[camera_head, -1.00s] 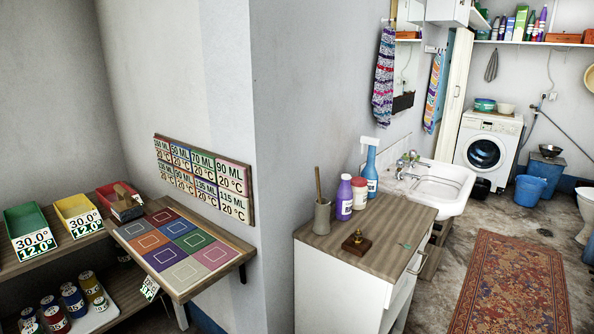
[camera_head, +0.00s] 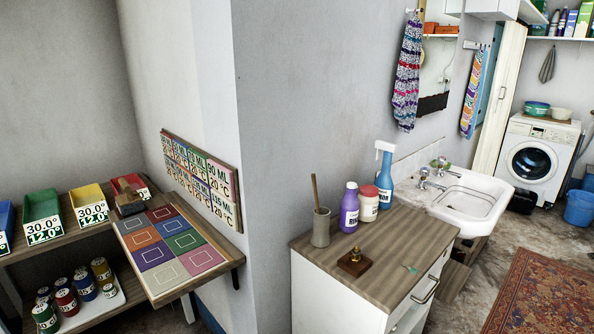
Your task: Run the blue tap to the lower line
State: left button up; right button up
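Neither of my grippers shows in the head view. A white washbasin (camera_head: 478,203) stands against the wall on the right, behind a wooden-topped cabinet. Two metal taps sit at its back edge, a nearer tap (camera_head: 424,182) and a farther tap (camera_head: 442,165). They are too small to tell their colour marks. No blue tap and no lower line can be made out.
The cabinet top (camera_head: 405,262) holds a purple bottle (camera_head: 349,208), a blue spray bottle (camera_head: 384,180), a pot and a small brass item. A shelf with coloured trays (camera_head: 42,216) and a coloured-square board (camera_head: 170,243) is at left. A rug (camera_head: 525,292) lies at right.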

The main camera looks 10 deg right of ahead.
aim_at(424, 172)
jog(key=i+l, duration=0.1)
jog(key=l, duration=0.45)
jog(key=i+l, duration=0.1)
jog(key=l, duration=0.5)
jog(key=i+l, duration=0.1)
jog(key=l, duration=0.45)
jog(key=i+l, duration=0.15)
jog(key=l, duration=0.4)
jog(key=i+l, duration=0.1)
jog(key=l, duration=0.45)
jog(key=i+l, duration=0.1)
jog(key=l, duration=0.5)
jog(key=i+l, duration=0.1)
jog(key=l, duration=0.45)
